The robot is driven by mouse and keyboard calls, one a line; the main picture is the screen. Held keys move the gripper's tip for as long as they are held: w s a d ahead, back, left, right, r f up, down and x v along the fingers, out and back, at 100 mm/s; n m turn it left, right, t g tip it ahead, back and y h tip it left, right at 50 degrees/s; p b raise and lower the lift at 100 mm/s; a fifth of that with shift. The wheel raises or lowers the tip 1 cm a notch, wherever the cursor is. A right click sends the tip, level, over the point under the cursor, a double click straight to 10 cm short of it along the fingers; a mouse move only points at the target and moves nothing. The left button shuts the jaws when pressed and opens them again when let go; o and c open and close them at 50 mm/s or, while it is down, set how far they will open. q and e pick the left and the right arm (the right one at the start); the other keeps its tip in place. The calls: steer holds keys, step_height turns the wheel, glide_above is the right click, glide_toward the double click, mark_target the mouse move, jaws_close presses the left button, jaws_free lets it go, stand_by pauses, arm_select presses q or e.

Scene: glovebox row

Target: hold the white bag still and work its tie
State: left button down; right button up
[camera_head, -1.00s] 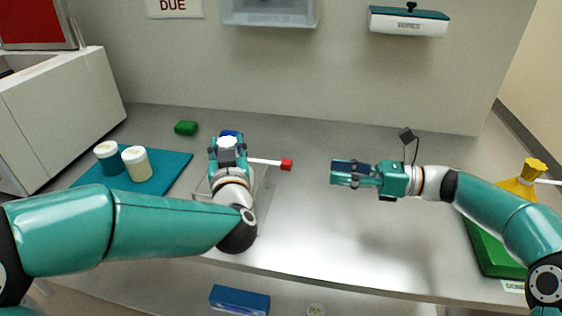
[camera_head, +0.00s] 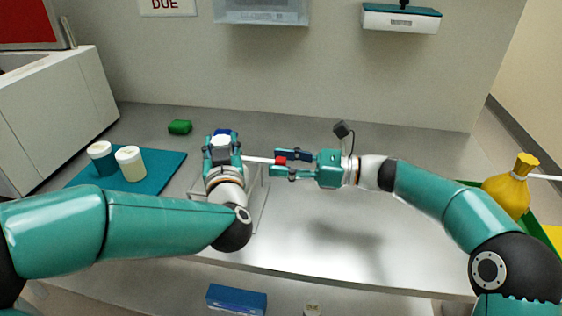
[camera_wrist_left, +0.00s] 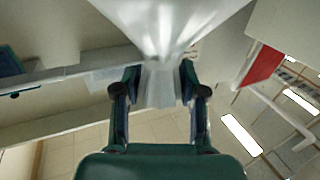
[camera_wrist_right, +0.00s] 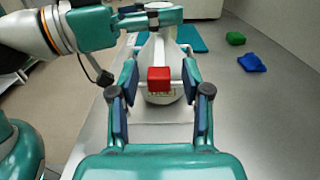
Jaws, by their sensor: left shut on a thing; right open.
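The white bag (camera_wrist_right: 160,98) stands upright in the right wrist view; its lower part is mostly hidden behind my left arm in the head view. My left gripper (camera_head: 222,143) is shut on its gathered neck, which fills the space between the fingers in the left wrist view (camera_wrist_left: 159,85). The bag's tie sticks out to the right as a thin white strip ending in a red tab (camera_head: 281,161). My right gripper (camera_head: 276,164) is open around the red tab. The tab (camera_wrist_right: 159,78) shows between its fingers, with gaps on both sides.
Two capped jars (camera_head: 130,163) stand on a teal mat (camera_head: 165,179) at the left. A green item (camera_head: 180,127) and a blue item (camera_wrist_right: 251,62) lie behind. A yellow bag (camera_head: 509,190) stands at the right. The counter's middle right is clear.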

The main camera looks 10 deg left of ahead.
steer(key=shift+a, duration=0.35)
jaws_close()
